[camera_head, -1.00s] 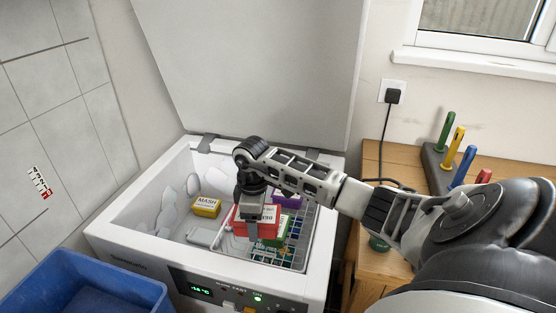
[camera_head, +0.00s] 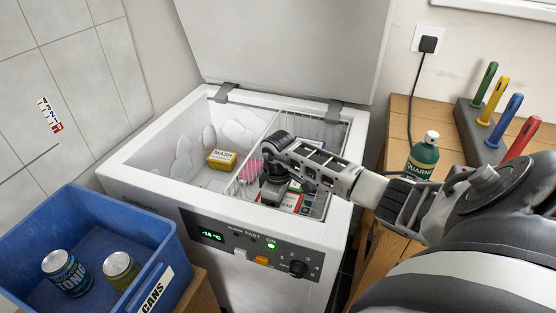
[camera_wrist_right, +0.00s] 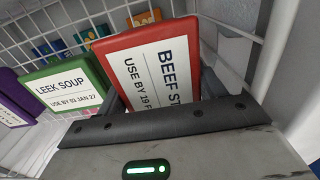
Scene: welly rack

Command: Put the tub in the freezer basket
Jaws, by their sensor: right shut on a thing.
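My right gripper (camera_head: 272,194) is low in the right part of the open chest freezer (camera_head: 152,222), at the wire freezer basket (camera_head: 322,131). It is shut on a red tub with a white label reading BEEF ST (camera_wrist_right: 150,68), seen in the wrist view. That tub is tilted in this view and mostly hidden by my arm in the head view. Beside it in the wrist view are a green LEEK SOUP tub (camera_wrist_right: 62,86) and a purple tub (camera_wrist_right: 10,108), near the basket wires. Whether the red tub touches the basket floor is not clear. My left gripper is not in view.
A yellow MASH tub (camera_head: 222,159) lies in the left compartment. The freezer lid (camera_head: 285,50) stands open behind. A blue crate (camera_head: 165,245) with two cans is at front left. A green bottle (camera_head: 422,158) and coloured pegs (camera_head: 497,115) stand on the wooden top at right.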

